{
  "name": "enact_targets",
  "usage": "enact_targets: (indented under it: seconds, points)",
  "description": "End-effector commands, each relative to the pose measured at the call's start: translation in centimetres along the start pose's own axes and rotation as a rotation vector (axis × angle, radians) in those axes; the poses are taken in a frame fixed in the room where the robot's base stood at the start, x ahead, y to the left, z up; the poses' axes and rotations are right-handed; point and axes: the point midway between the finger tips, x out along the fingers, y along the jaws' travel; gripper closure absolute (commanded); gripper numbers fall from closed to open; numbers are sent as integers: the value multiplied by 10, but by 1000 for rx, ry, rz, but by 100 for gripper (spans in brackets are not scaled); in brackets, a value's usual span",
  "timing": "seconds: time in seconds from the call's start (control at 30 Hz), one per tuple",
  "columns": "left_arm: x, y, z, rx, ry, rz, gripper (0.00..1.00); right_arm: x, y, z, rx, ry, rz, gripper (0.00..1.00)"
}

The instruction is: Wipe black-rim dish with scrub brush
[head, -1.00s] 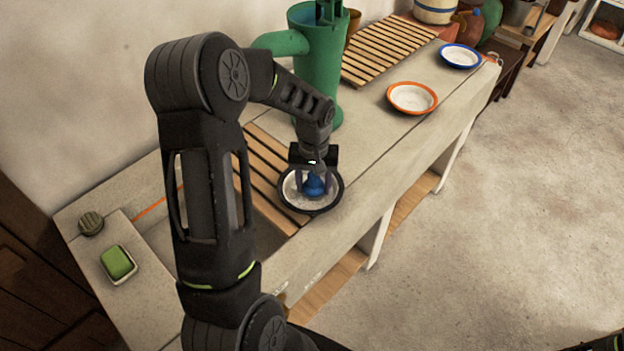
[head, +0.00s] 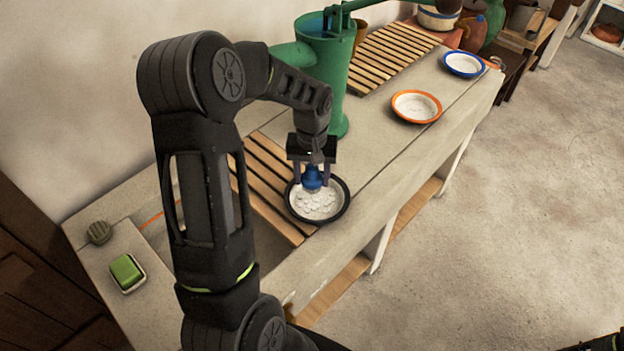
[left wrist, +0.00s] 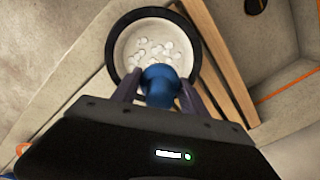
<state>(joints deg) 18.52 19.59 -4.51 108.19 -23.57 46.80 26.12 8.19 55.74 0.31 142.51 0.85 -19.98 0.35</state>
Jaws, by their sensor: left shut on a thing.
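The black-rim dish (head: 318,203) sits on the counter, its right part on stone and its left side by the wooden slats. Whitish round flecks lie on its pale inside; it also shows in the left wrist view (left wrist: 118,48). My left gripper (head: 311,176) is shut on the blue scrub brush (head: 312,179), over the far side of the dish. The brush's blue top shows between the fingers in the left wrist view (left wrist: 160,82). Its bristles are mostly hidden, and I cannot tell whether they touch the dish. My right gripper is not in view.
An orange-rim dish (head: 416,106) and a blue-rim dish (head: 464,64) stand farther along the counter. A green pump (head: 324,75) rises behind my left gripper. A green sponge in a small dish (head: 127,271) lies at the near left.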

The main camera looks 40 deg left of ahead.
Motion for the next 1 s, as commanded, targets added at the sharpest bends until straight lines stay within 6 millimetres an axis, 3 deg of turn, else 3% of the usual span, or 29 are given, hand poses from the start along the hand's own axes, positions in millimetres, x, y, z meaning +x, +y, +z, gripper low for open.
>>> enact_targets:
  seconds: [0.33,1.0]
  points:
    - [-32,0,-3,3,1,1,93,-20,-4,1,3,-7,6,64]
    - [-33,0,-4,3,0,0,93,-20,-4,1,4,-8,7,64]
